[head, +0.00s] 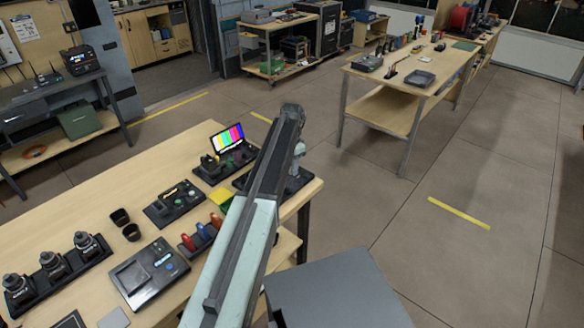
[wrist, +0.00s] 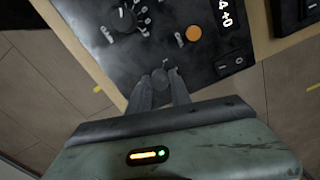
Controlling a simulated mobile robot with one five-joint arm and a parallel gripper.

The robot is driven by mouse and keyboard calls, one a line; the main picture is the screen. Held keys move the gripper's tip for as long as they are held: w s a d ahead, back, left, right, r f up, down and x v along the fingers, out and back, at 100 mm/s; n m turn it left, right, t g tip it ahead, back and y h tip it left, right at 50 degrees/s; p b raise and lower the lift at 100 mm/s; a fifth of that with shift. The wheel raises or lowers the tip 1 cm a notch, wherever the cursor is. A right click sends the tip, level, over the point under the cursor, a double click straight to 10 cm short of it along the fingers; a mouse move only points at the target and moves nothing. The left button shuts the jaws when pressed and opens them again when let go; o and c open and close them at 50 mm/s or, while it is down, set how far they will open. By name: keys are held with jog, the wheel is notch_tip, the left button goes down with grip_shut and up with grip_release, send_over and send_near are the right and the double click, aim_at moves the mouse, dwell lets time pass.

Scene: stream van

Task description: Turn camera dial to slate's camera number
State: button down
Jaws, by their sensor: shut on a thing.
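In the wrist view a dark panel (wrist: 100,45) lies under my gripper (wrist: 163,80). The finger tips are shut on a small dark round knob (wrist: 160,74) near the panel's edge. A larger black dial (wrist: 125,19) with pale marks around it sits at upper left, apart from the fingers. In the head view my arm hides most of the dark panel (head: 299,183) at the table's right end. No slate can be made out, and I cannot read a camera number.
The panel also has an orange button (wrist: 194,33), a white-lettered display (wrist: 228,13) and a rocker switch (wrist: 230,63). A colour-bar screen (head: 228,137) stands left of my arm. The wooden table (head: 90,210) holds several other devices. Open floor (head: 400,220) lies to the right.

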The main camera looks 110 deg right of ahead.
jog(key=m, duration=0.5)
jog(key=shift+s+m, duration=0.1)
jog(key=shift+m, duration=0.2)
dwell(0.4)
jog(key=c, duration=1.2)
grip_release()
jog(key=shift+r, duration=0.1)
notch_tip(320, 180, up, 8)
jog(key=p, duration=0.7)
jog(key=shift+f+p, duration=0.2)
jog(key=shift+p, duration=0.2)
